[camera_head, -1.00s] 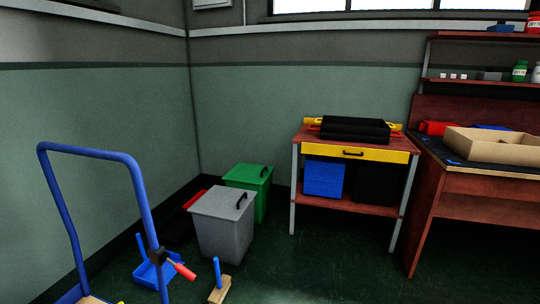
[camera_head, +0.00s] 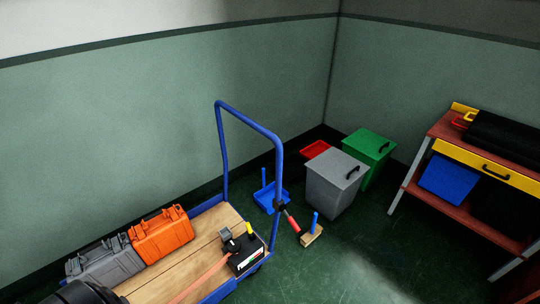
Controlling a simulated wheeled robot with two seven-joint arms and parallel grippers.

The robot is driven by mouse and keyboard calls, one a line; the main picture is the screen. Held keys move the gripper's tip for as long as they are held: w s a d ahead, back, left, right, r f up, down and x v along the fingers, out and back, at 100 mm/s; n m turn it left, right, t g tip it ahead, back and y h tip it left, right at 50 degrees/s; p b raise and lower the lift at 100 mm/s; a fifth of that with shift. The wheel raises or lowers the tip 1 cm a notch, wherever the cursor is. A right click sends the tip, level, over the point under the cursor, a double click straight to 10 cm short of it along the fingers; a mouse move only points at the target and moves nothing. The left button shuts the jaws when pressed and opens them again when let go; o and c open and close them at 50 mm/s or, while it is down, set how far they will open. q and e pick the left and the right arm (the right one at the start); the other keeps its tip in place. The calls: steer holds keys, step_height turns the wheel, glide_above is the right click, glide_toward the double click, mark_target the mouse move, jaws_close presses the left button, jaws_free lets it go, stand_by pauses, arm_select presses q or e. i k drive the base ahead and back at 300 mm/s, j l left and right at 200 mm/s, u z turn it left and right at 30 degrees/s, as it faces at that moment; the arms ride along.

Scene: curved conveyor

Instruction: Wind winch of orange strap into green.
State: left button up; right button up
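A black winch box (camera_head: 242,262) sits at the right edge of a flat wooden trolley deck (camera_head: 205,235). It has a grey part and a yellow knob on top. A small pale label or gauge with coloured marks shows on its side, too small to read. An orange strap (camera_head: 203,279) runs from the winch down and left across the deck and out of the bottom of the picture. Neither of my grippers can be made out.
A grey case (camera_head: 105,262) and an orange case (camera_head: 162,236) stand on the trolley's left side. Its blue handle (camera_head: 250,116) rises behind. Grey (camera_head: 333,190) and green (camera_head: 367,158) bins, a brush (camera_head: 312,236) and a workbench (camera_head: 449,128) stand beyond. A dark rounded shape covers the bottom left corner.

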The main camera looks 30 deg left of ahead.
mark_target(234, 245)
steer(key=u, duration=1.1)
